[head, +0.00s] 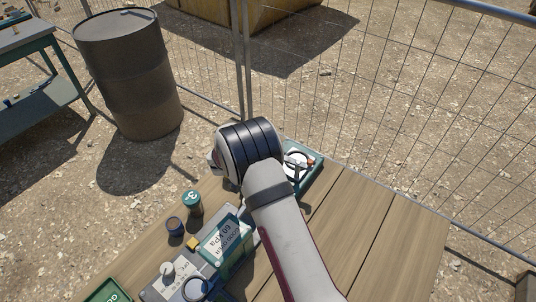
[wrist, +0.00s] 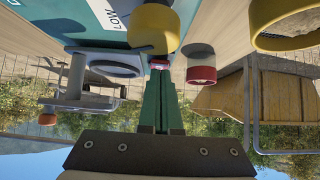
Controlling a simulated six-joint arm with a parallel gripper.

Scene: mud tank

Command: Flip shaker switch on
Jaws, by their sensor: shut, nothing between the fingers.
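In the head view a teal device with a white top, a black ring and an orange knob, which looks like the shaker (head: 315,172), stands at the table's back edge, partly hidden by my arm. The wrist view is upside down and shows a teal face (wrist: 60,20) with a label reading LOW. My gripper (wrist: 158,74) is shut and empty, its green fingers together. A tiny red-tipped part (wrist: 159,63), possibly the switch, shows right at the fingertips; I cannot tell whether they touch or how it is set. My gripper is hidden in the head view.
A yellow round part (wrist: 153,28) and a red-rimmed one (wrist: 200,66) are close to my fingers. A grey box (head: 165,290), a teal 60 kPa box (head: 226,238) and small jars (head: 192,203) crowd the table's left. The right tabletop (head: 385,240) is clear. Wire fence stands behind.

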